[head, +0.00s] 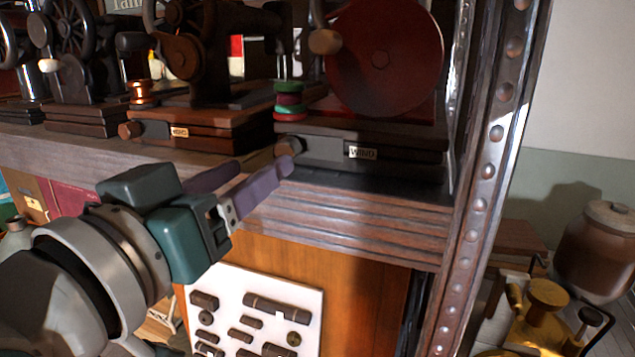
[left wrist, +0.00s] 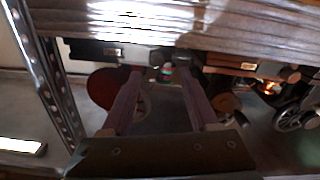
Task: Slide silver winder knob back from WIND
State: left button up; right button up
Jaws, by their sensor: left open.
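The winder (head: 385,60) with a large dark red disc stands on a dark grey base whose small plate reads WIND (head: 362,152). A faceted knob (head: 289,145), brownish grey in this light, sits at the left end of that base's front. My left gripper (head: 262,168) is open, with its purple fingers pointing at the shelf edge close to this knob. One fingertip overlaps the knob's lower side in the head view; I cannot tell whether they touch. In the upside-down left wrist view, the WIND base (left wrist: 95,50) is left of the fingers (left wrist: 160,75).
A second machine on a brown base (head: 215,128), with its own knob (head: 130,130) and plate, stands to the left. Green and red spools (head: 289,100) stand beside the winder. A riveted metal post (head: 485,170) bounds the right side. The ridged shelf edge (head: 360,220) runs below.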

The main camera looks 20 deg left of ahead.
pick_arm(q)
jog(key=shift+s+a, duration=0.1)
jog(key=shift+s, duration=1.8)
jog(key=s+a+f+m+g+p, duration=0.1)
jog(key=s+f+m+g+p, duration=0.1)
jog(key=s+f+g, duration=0.5)
jog(key=s+f+m+g+p, duration=0.25)
jog(key=s+f+g, duration=0.35)
jog(key=s, duration=0.4)
notch_tip(320, 180, up, 39)
jog(key=g+p, duration=0.1)
jog(key=p, duration=3.6)
jog(key=shift+f+n+p, duration=0.15)
jog(key=shift+n+p, duration=0.2)
